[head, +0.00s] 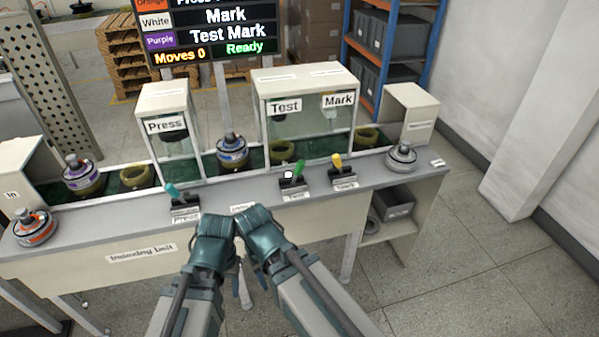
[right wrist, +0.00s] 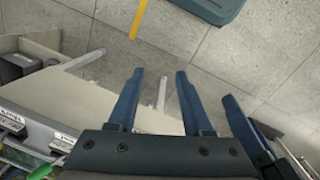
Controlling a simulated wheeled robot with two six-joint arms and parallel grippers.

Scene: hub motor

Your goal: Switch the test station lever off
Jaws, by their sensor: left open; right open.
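The test station (head: 308,110) is a cream box with a clear front, labelled Test and Mark. Its lever (head: 299,168) has a green handle on a dark base at the bench's front edge, labelled Test. The handle leans up and to the right; a small white knob or lamp shows beside it. My left gripper (head: 214,240) is open and empty, in front of the bench, left of and nearer than the lever. My right gripper (head: 258,232) is close beside it, also open and empty; its fingers show in the right wrist view (right wrist: 183,90). Neither touches the lever.
A teal lever (head: 172,190) stands left under Press, a yellow lever (head: 337,160) right under Mark. Hub motors stand on the bench: orange (head: 35,227), purple (head: 83,175), blue (head: 232,150), white (head: 402,155). The screen (head: 208,30) reads Moves 0, Ready.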

